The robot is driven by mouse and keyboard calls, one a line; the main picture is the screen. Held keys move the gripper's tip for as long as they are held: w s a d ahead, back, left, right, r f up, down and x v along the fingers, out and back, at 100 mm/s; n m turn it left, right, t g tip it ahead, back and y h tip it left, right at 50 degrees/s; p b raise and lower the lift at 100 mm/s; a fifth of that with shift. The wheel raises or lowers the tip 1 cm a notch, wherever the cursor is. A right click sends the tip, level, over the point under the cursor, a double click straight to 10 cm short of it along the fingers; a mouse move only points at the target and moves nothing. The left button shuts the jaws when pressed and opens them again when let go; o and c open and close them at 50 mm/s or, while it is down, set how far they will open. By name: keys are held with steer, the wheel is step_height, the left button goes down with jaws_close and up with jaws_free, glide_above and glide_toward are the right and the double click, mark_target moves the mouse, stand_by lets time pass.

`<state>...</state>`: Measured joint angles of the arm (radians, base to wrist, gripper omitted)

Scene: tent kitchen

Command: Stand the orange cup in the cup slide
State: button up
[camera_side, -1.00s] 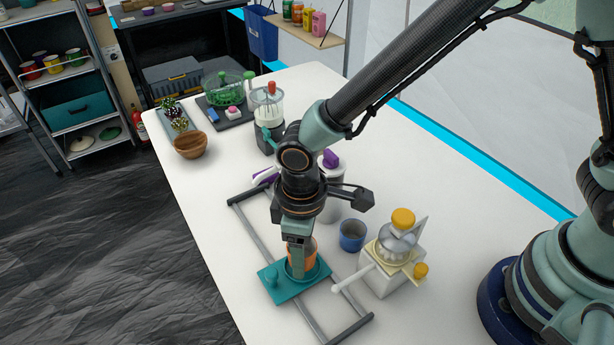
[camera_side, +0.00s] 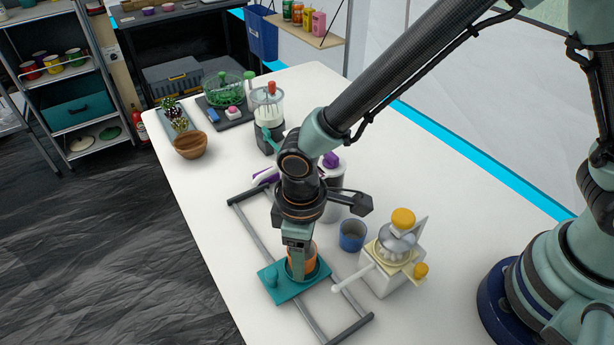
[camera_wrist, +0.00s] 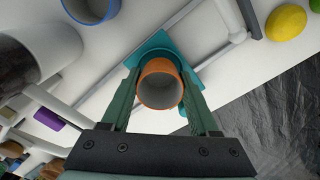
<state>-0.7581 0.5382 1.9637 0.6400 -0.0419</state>
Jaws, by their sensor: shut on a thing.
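The orange cup (camera_side: 311,258) is upright between the fingers of my gripper (camera_side: 300,270), which is shut on it. In the wrist view I look down into the open cup (camera_wrist: 159,84), with a finger on each side. The cup slide is a teal plate with a round holder and a knob (camera_side: 283,292), lying across two grey rails. The cup is over the round holder and its lower part seems inside it. I cannot tell whether its base touches the bottom. The slide also shows in the wrist view (camera_wrist: 150,47), partly hidden by cup and fingers.
A blue cup (camera_side: 352,235) and a white juicer-like device (camera_side: 390,270) with a long handle stand close on the right. A white and purple canister (camera_side: 331,205) stands behind my gripper. A grey rail frame (camera_side: 350,330) surrounds the slide. A wooden bowl (camera_side: 190,145) is farther back.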

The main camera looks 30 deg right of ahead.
steer(key=shift+f, duration=0.35)
steer(key=o, duration=0.7)
steer(key=shift+r, duration=0.1)
step_height(320, 180, up, 11)
stand_by(0.9)
steer(key=d+r+m+t, duration=0.2)
steer(key=d+r+m, duration=0.2)
steer(key=d, duration=0.9)
steer(key=d+r+m+t, duration=0.3)
steer(key=d+r+m, duration=0.2)
steer(key=d, duration=0.9)
step_height(320, 180, up, 2)
steer(key=shift+r+t, duration=0.15)
steer(key=shift+t, duration=0.15)
